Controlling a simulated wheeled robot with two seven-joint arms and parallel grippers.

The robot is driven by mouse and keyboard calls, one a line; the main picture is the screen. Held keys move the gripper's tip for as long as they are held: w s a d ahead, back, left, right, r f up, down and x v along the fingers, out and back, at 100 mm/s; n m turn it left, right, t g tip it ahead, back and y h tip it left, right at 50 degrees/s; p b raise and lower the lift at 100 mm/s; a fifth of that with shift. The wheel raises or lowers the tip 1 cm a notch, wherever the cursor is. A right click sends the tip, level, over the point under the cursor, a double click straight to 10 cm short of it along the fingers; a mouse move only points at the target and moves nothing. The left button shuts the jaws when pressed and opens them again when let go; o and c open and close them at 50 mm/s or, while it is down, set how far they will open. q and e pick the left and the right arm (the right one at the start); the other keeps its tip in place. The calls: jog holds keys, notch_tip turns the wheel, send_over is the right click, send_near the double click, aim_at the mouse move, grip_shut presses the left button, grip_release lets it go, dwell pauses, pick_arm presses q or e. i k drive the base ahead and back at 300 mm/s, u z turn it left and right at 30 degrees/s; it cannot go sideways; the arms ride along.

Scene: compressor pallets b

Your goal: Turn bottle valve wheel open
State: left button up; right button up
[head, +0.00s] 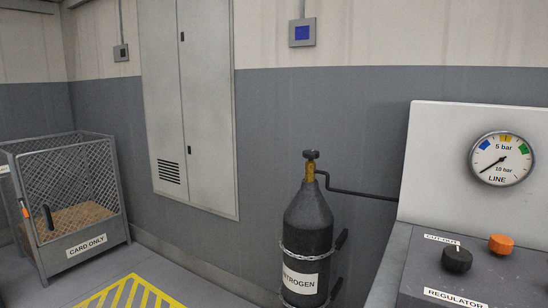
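A black gas bottle (308,225) with a white label reading "NITROGEN", its first letter cut off at the left, stands upright near the grey wall. A small dark valve wheel (311,154) sits on top of its brass valve (310,173). Chains wrap around the bottle, and a dark pipe (360,194) runs from the valve to the right behind the console. I cannot tell from the wheel whether the valve is open. Neither of my grippers shows in the head view.
A grey console (415,255) at right carries a LINE gauge (501,158), a black knob (457,259) and an orange knob (501,243). A mesh cage (72,205) marked "CARD ONLY" stands at left. Yellow-striped floor (130,292) lies clear between cage and bottle.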

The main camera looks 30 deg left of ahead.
aim_at(311, 155)
jog(key=u, duration=2.55)
jog(key=i, duration=2.55)
jog(key=z, duration=1.8)
